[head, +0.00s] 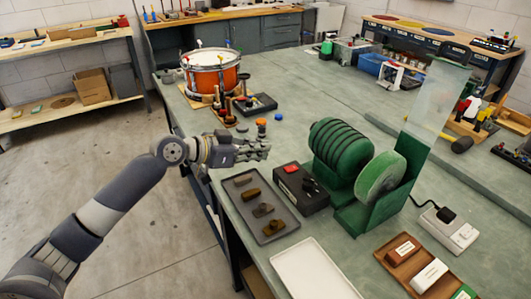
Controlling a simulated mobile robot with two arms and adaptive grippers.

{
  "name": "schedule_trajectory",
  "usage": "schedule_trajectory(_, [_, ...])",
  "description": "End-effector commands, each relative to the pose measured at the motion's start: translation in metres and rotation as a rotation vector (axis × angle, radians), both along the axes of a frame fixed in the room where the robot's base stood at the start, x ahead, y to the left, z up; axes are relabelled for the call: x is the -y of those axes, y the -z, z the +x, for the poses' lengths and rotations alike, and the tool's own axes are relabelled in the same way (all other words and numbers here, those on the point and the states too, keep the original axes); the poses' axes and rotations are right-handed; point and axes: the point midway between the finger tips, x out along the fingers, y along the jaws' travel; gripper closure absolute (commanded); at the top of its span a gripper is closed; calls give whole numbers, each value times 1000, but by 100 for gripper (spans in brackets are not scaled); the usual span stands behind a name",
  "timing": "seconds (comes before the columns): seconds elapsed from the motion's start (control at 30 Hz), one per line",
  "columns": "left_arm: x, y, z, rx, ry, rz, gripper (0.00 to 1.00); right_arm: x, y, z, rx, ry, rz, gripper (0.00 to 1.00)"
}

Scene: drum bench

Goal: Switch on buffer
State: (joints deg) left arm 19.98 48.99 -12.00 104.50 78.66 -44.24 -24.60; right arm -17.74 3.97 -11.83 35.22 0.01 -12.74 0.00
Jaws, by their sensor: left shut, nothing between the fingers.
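The buffer (345,160) is a green bench machine with a dark ribbed drum. A pale green wheel (381,177) is on its right side, with a clear upright shield (436,103) behind. A dark box (304,190) in front of it carries a red part (291,169) and a black part; I cannot tell the switch position. My left gripper (266,151) is shut and empty, held to the left of the buffer and behind the dark box, apart from both. My right gripper is not in view.
A grey tray (243,209) with several small brown pieces lies left of the dark box. A white tray (315,275) is in front. A white socket unit (446,233) with a black plug stands right. An orange drum (211,75) is farther back.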

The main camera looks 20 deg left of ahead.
Motion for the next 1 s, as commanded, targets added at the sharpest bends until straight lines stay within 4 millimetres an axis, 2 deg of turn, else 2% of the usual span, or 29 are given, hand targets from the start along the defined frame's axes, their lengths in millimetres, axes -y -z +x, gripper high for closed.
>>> schedule_trajectory(0.2, [28, 12, 34, -1, 2, -6, 100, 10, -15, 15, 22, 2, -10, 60])
schedule_trajectory(0.4, [51, 27, 63, 0, 2, -2, 100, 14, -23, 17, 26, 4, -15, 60])
schedule_trajectory(0.47, [48, 43, 59, -7, 0, 0, 100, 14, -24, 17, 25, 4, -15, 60])
schedule_trajectory(0.6, [47, 59, 57, -4, 1, 0, 100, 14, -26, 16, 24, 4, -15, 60])
schedule_trajectory(0.8, [45, 69, 56, 0, 1, 1, 100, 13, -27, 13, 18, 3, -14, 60])
schedule_trajectory(1.0, [45, 70, 56, 0, 1, 1, 100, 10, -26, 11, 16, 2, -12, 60])
